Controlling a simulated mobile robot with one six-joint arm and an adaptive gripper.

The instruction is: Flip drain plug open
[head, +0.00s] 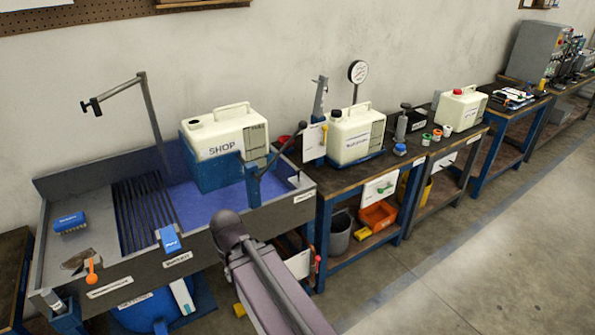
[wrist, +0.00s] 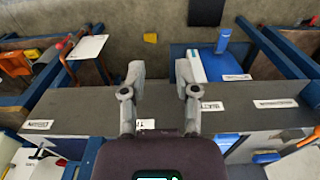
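I cannot make out a drain plug for certain in either view. A small orange-handled part (head: 92,272) lies at the front left of the wash bench (head: 225,232) in the head view; I cannot tell what it is. A white canister marked SHOP (head: 226,133) sits on a blue stand (head: 212,172) at the back of the bench. In the wrist view my gripper (wrist: 160,74) is open and empty, its two fingers apart over the dark bench front (wrist: 80,108). In the head view my arm reaches the bench's front edge and its fingers do not show clearly.
A dark lever on a blue post (head: 253,185) stands beside the canister. A blue drum (head: 145,312) is underneath. Another white canister (head: 355,135) stands on the table to the right. Floor at right is clear.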

